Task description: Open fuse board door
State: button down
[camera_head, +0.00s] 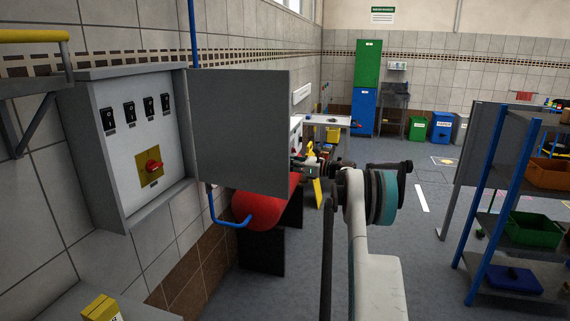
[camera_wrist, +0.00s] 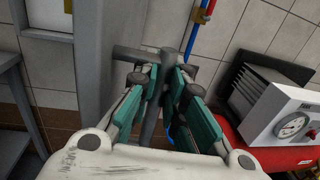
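The fuse board (camera_head: 150,135) is a grey box on the left wall. Several black switches and a red rotary switch on a yellow plate show on its front. Its grey door (camera_head: 240,130) stands wide open, swung out to the right of the box. My gripper (camera_head: 308,167) is at the right of the door's lower edge, partly hidden by it. In the wrist view the fingers of my gripper (camera_wrist: 163,78) converge beside a grey panel (camera_wrist: 107,60), likely the door. A grey bar shows between them. Whether they grip or touch anything is unclear.
A red cylinder (camera_head: 262,207) and a blue pipe (camera_head: 227,223) are below the door. A box with a gauge (camera_wrist: 290,125) is at the right in the wrist view. A shelf rack (camera_head: 490,190) stands right. The floor (camera_head: 420,240) between is clear.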

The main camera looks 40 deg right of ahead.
jog(key=c, duration=1.7)
grip_release()
jog(key=shift+s+d, duration=0.2)
jog(key=shift+d, duration=0.1)
jog(key=shift+o, duration=0.5)
jog(key=shift+s+d, duration=0.1)
jog(key=v, duration=1.1)
jog(key=shift+s, duration=0.3)
